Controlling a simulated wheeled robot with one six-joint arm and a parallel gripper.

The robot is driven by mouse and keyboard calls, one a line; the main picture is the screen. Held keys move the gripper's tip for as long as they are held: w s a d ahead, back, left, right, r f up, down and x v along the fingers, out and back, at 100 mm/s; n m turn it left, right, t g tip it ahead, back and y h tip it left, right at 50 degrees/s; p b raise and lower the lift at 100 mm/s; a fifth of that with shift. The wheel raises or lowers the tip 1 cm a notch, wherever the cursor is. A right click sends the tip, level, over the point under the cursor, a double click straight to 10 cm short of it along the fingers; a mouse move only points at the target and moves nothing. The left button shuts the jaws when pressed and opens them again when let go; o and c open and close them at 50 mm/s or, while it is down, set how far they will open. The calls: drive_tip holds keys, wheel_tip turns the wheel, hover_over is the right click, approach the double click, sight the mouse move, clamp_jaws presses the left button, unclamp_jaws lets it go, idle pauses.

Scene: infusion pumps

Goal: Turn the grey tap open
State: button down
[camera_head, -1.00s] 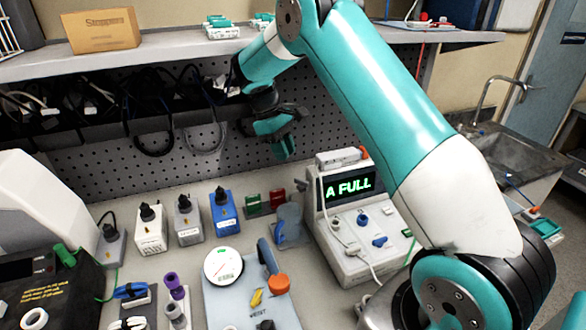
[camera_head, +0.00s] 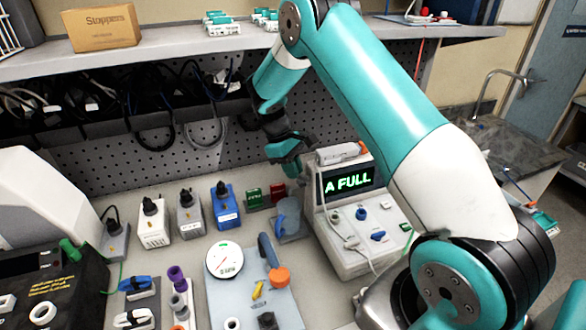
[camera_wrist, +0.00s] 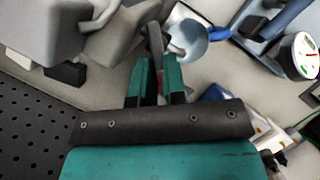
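My gripper (camera_head: 291,166) hangs beside the upper left of the white pump (camera_head: 352,255), whose green display reads "A FULL". In the wrist view my gripper's (camera_wrist: 156,68) two green fingers stand apart with a gap between them. A grey lever-like part (camera_wrist: 155,38), which looks like the grey tap, lies just ahead of that gap; I cannot tell whether it touches a finger. In the head view the tap is mostly hidden by my gripper. A blue cup (camera_head: 288,214) stands left of the pump, below my gripper; it also shows in the wrist view (camera_wrist: 189,38).
Several blocks with black plugs, including a blue one (camera_head: 226,208), stand to the left. A pegboard (camera_head: 200,145) is behind, with a shelf (camera_head: 330,38) above.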

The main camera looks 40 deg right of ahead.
drive_tip(key=shift+n, duration=0.3)
drive_tip(key=n+t+h+p, duration=0.1)
drive_tip(key=n, duration=0.2)
drive_tip(key=s+a+n+t+p, duration=0.1)
drive_tip(key=n, duration=0.2)
drive_tip(key=n+h+p, duration=0.1)
drive_tip(key=n, duration=0.2)
drive_tip(key=shift+s+a+t+h, duration=0.2)
drive_tip(key=shift+s+t+h, duration=0.1)
drive_tip(key=shift+t, duration=0.1)
drive_tip(key=shift+n, duration=0.3)
drive_tip(key=c, duration=1.5)
unclamp_jaws()
drive_tip(key=shift+o, duration=0.2)
drive_tip(key=b+v, duration=0.3)
drive_tip(key=v, duration=1.4)
drive_tip(key=shift+s+r, duration=0.15)
drive_tip(key=shift+r, duration=0.15)
